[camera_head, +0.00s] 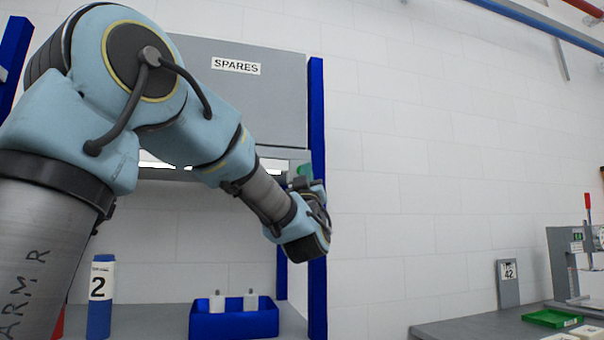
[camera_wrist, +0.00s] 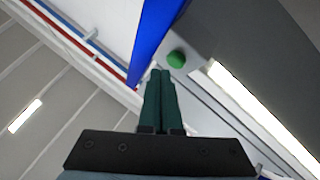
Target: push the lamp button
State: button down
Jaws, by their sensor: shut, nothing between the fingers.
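A round green lamp button (camera_wrist: 176,59) shows in the wrist view on a grey housing, between a blue post and a bright lamp strip. My gripper (camera_wrist: 160,73) points up toward it, its two dark green fingers together and empty. The fingertips appear just below and slightly left of the button; I cannot tell how far apart they are in depth. In the head view my wrist is raised in front of the blue post, and a green patch (camera_head: 306,170) shows there at the lamp's right end. My arm hides part of the lamp.
A blue upright post (camera_head: 317,120) stands beside the grey SPARES panel (camera_head: 270,95). Below are a blue bin (camera_head: 233,324) with two pale items and a blue cylinder marked 2 (camera_head: 100,312). A bench with a green tray (camera_head: 552,318) stands at right. Bare wall lies between.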

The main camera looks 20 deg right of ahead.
jog(key=s+b, duration=0.1)
jog(key=s, duration=0.2)
jog(key=s+b, duration=0.1)
jog(key=s, duration=0.1)
jog(key=shift+s+a+b, duration=0.1)
jog(key=shift+a+b, duration=0.2)
